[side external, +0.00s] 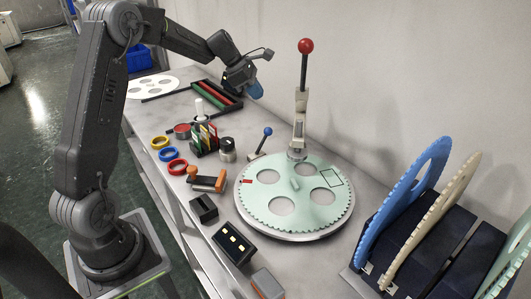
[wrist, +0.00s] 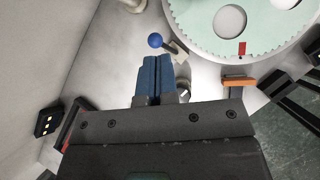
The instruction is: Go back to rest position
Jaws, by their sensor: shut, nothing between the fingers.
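My gripper (side external: 256,91) has blue fingers and hangs above the back part of the bench, near the rack with red and green bars (side external: 215,97). In the wrist view its two blue fingers (wrist: 156,62) lie side by side, closed, with nothing held. The arm is raised and reaches across from my base at the left. The fingers are apart from the bench and from the objects below.
A mint toothed disc (side external: 255,203) lies on a round plate, beside a tall red-knobbed lever (side external: 305,47). A short blue-knobbed lever (wrist: 155,40) shows past my fingertips. Blue and beige discs (side external: 408,195) stand upright at right. Rings, a marker holder (side external: 205,138) and small blocks line the bench's left side. The wall is behind.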

